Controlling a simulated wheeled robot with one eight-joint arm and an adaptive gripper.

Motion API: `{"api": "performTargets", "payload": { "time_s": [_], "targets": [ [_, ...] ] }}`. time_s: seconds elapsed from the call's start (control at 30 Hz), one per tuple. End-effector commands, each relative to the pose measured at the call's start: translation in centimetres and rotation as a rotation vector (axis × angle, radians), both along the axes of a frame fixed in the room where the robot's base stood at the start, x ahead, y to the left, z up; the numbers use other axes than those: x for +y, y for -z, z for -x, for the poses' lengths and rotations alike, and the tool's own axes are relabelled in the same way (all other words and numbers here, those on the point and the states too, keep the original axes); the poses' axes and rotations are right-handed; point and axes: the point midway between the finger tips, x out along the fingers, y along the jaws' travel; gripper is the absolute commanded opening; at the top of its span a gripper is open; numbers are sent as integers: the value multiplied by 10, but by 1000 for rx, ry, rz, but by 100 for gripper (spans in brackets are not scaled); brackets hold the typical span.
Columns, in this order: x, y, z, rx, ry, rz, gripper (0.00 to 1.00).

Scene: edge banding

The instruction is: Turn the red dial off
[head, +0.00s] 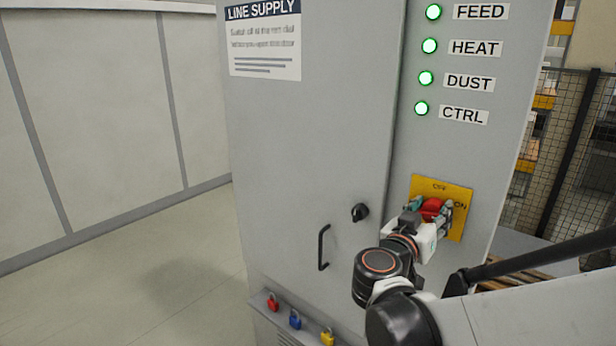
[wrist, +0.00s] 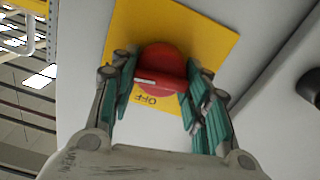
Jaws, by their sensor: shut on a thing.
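The red dial (head: 432,208) sits on a yellow plate (head: 455,190) on the grey cabinet's right-hand panel. The plate reads OFF above the dial and ON to its right. In the wrist view the dial (wrist: 165,62) has a raised bar with a white mark at its left end; the OFF label shows upside down below it, and the mark points away from OFF, sideways. My gripper (head: 429,214) is at the dial, its teal-padded fingers (wrist: 160,88) shut on the bar from both sides. My gripper partly hides the dial in the head view.
Four green lamps (head: 426,78) labelled FEED, HEAT, DUST and CTRL are lit above. A black knob (head: 360,212) and door handle (head: 323,248) are to the left. Red, blue and yellow padlocks (head: 295,320) hang on a low ledge. A mesh fence (head: 560,140) stands right.

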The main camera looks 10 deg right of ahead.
Motion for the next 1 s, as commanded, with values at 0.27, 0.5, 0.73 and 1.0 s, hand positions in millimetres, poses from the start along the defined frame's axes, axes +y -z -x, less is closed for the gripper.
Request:
{"api": "performTargets", "payload": {
  "time_s": [0.27, 0.5, 0.73, 1.0],
  "targets": [
    [3, 0, 0, 176, -5, 178, 19],
    [4, 0, 0, 338, -6, 339, 19],
    [5, 1, 0, 492, -7, 494, 19],
    [6, 2, -1, 672, -8, 675, 19]
  ]
}}
